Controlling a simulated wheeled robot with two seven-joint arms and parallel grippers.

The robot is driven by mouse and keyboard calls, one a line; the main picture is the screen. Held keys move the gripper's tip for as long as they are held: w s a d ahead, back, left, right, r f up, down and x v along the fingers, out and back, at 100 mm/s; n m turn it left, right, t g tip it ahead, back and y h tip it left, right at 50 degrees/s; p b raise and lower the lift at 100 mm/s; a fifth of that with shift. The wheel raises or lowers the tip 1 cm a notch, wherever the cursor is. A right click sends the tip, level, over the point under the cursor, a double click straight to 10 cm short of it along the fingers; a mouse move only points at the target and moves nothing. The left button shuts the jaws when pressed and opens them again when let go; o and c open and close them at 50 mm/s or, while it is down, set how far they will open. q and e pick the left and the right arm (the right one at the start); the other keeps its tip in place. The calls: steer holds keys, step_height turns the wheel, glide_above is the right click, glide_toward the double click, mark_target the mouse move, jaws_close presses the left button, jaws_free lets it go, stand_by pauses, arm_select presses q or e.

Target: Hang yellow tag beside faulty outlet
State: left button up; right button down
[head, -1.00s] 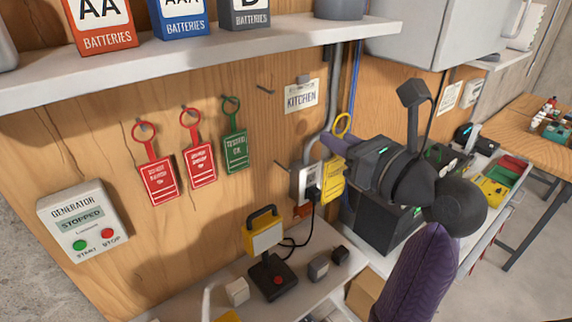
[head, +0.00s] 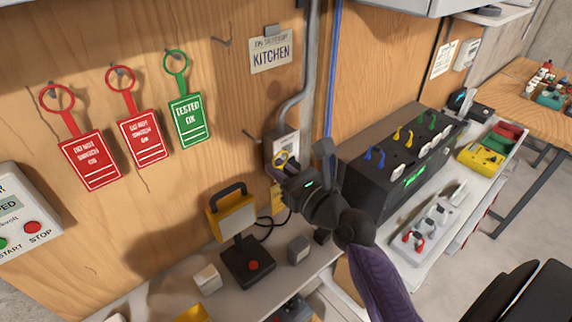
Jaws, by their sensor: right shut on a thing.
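The yellow tag (head: 278,198) is held at my right gripper (head: 285,172), which is shut on it. The gripper and arm hide much of the tag. Its yellow ring (head: 280,159) shows just above the fingers, in front of the grey outlet box (head: 287,145) on the wooden wall. An empty nail (head: 250,136) sticks out just left of the outlet. I cannot tell whether the tag touches the outlet or wall. The outlet's lower part is hidden behind the gripper. My left gripper is not in view.
Two red tags (head: 90,160) and a green tag (head: 187,122) hang from nails on the left. Another empty nail (head: 222,42) is left of the KITCHEN sign (head: 271,52). A black power box (head: 385,165) stands right of the gripper.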

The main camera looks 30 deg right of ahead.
mark_target(245, 145)
steer(key=shift+w+a+f+b, duration=0.15)
steer(key=shift+w+b, duration=0.25)
steer(key=shift+w, duration=0.5)
steer(key=shift+w+a+f+b, duration=0.1)
steer(key=shift+w+b, duration=0.3)
steer(key=shift+w, duration=0.5)
steer(key=shift+w+a+f+b, duration=0.15)
steer(key=shift+w+b, duration=0.25)
steer(key=shift+w, duration=0.5)
steer(key=shift+w+b, duration=0.5)
steer(key=shift+w, duration=0.05)
steer(key=shift+w+a, duration=0.15)
steer(key=shift+w, duration=0.55)
steer(key=shift+w+f+p, duration=0.1)
steer(key=shift+f+p, duration=0.05)
steer(key=shift+p, duration=0.15)
steer(key=c, duration=0.6)
jaws_free()
steer(key=shift+c, duration=0.2)
